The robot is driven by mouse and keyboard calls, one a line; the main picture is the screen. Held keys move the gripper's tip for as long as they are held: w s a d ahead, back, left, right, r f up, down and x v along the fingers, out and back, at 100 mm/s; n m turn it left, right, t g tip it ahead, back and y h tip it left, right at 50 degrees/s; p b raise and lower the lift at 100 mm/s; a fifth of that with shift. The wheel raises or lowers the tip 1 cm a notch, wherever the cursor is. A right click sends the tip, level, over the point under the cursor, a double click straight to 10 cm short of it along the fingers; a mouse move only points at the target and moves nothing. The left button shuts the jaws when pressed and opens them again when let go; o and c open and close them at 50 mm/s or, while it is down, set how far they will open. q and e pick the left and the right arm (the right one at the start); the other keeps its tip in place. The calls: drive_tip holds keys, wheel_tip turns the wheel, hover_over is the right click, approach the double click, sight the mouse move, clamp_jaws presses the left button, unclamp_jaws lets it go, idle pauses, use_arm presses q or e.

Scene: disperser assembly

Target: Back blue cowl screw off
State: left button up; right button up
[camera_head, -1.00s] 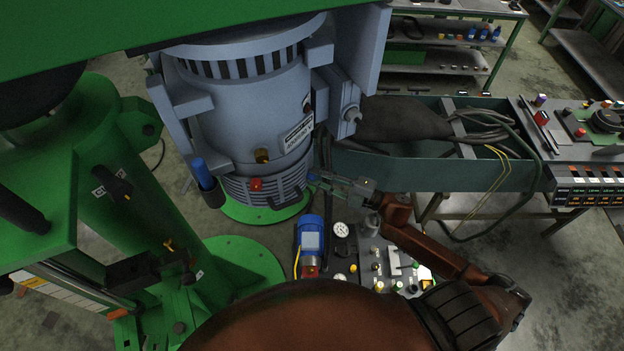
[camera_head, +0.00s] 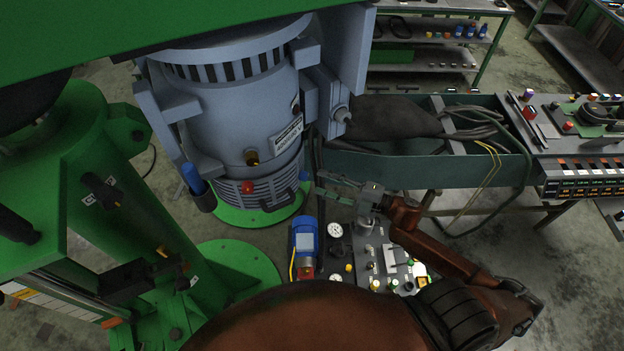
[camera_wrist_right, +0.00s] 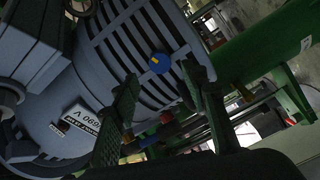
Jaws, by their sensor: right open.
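The blue cowl screw (camera_head: 304,175) sits at the right edge of the grey motor's ribbed lower cowl (camera_head: 262,192). In the right wrist view, the screw's round blue head (camera_wrist_right: 159,63) with a yellow mark lies against the cowl slats. My right gripper (camera_head: 316,185) is open and empty, just right of the screw in the head view. In the wrist view its two fingers (camera_wrist_right: 160,78) are spread to either side of the screw head and apart from it. My left gripper is not in view.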

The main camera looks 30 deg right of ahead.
drive_tip(key=v, duration=0.7)
idle(0.3)
